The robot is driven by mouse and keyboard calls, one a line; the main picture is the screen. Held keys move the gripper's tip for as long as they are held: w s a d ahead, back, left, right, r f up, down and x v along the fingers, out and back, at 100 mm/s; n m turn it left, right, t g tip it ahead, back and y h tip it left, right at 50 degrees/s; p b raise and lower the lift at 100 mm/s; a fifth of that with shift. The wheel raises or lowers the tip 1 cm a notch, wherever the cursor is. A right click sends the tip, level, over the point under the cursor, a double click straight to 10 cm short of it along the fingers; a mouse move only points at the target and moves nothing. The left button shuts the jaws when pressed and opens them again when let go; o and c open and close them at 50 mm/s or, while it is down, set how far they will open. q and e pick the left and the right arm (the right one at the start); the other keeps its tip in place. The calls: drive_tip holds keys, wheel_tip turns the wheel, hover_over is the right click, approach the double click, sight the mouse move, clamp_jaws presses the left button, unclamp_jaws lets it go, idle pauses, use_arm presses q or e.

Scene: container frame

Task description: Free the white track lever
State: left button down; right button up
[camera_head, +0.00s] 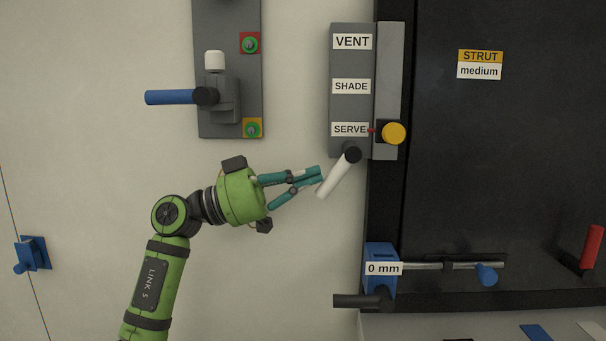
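The white track lever (337,176) is a white rod hanging down and left from a dark pivot (352,154), at the lower end of a grey panel (352,62) labelled VENT, SHADE and SERVE. A small red pointer is beside SERVE. My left gripper (319,175) is just left of the lever, with its teal fingers pointing right. My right gripper is not in view.
A yellow knob (393,133) sits on the strip right of SERVE. A blue handle (168,97) projects from a grey wall plate (202,20) above my arm. Below right are a blue block (380,252) marked 0 mm and a black bar (355,301). The wall left of my arm is mostly clear.

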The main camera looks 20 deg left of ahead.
sight(324, 196)
use_arm(q)
drive_tip(key=shift+d+f, duration=0.15)
drive_tip(key=shift+f, duration=0.15)
drive_tip(key=shift+w+d+f+n+t+h+b, duration=0.1)
drive_tip(key=shift+d+f+n+t+h+b, duration=0.1)
drive_tip(key=shift+d+f+t+h+b, duration=0.3)
drive_tip(key=shift+w+d+f+n+t+h+b, duration=0.1)
drive_tip(key=shift+d+f+n+t+h+b, duration=0.1)
drive_tip(key=shift+f+t+h+b, duration=0.5)
drive_tip(key=shift+w+d+f+n+t+h+b, duration=0.15)
drive_tip(key=shift+d+n+t+h+b, duration=0.25)
drive_tip(key=shift+h, duration=0.4)
drive_tip(key=shift+d+t+b, duration=0.15)
drive_tip(key=shift+t+b, duration=0.2)
drive_tip(key=shift+t, duration=0.05)
drive_tip(key=shift+w+h, duration=0.1)
drive_tip(key=shift+h, duration=0.2)
